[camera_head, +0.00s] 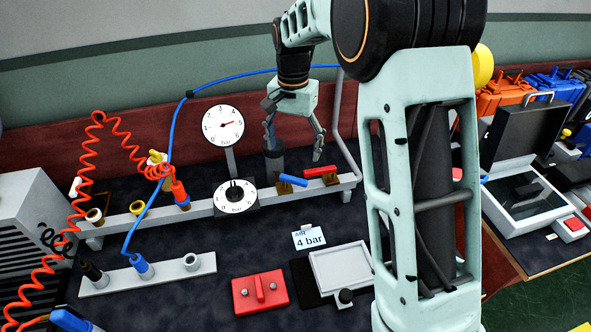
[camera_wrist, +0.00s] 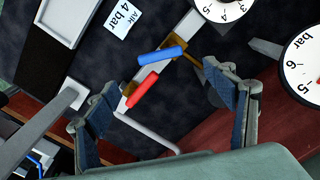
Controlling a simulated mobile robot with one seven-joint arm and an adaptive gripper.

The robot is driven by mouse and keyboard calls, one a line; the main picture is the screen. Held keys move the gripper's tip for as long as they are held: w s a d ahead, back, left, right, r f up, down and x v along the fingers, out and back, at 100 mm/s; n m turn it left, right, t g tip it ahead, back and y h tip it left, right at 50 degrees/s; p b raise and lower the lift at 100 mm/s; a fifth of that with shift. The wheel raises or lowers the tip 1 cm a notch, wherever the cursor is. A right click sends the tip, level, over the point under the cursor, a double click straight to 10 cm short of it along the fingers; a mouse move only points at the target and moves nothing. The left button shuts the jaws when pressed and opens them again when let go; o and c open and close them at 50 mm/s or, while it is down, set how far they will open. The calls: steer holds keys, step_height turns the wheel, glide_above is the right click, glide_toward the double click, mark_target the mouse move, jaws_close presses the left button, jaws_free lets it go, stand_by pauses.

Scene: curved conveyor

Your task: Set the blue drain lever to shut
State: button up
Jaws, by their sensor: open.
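The blue drain lever (camera_head: 293,180) sits on a brass valve on the grey pipe rail, right of the lower dial. Its handle is turned at an angle to the rail. The blue lever also shows in the wrist view (camera_wrist: 160,56), beyond and between my fingers. A red lever (camera_head: 320,171) on the same rail lies roughly along it, just right of the blue one; in the wrist view it (camera_wrist: 142,89) is nearer my fingers. My gripper (camera_head: 294,140) is open and empty above the two levers, fingers pointing down. It touches neither lever.
An upright gauge (camera_head: 223,125) and a lower dial (camera_head: 235,195) stand left of the levers. A coiled red hose (camera_head: 90,160) and a blue hose (camera_head: 172,130) run at the left. A "4 bar" card (camera_head: 309,237), red block (camera_head: 260,291) and grey tray (camera_head: 340,268) lie in front.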

mark_target(293, 179)
step_height(293, 179, down, 10)
steer(key=shift+r, duration=0.15)
stand_by(0.3)
steer(key=c, duration=1.7)
steer(key=shift+s+m, duration=0.15)
steer(key=shift+m, duration=0.15)
steer(key=shift+s+a+m+p, duration=0.25)
steer(key=shift+a+m, duration=0.1)
steer(key=shift+m, duration=1.4)
steer(key=shift+s+a+m+p, duration=0.15)
steer(key=shift+s+a+m, duration=0.15)
steer(key=shift+m, duration=1.4)
steer(key=shift+s+a+m+p, duration=0.2)
steer(key=shift+a+m, duration=0.2)
steer(key=shift+m, duration=1.35)
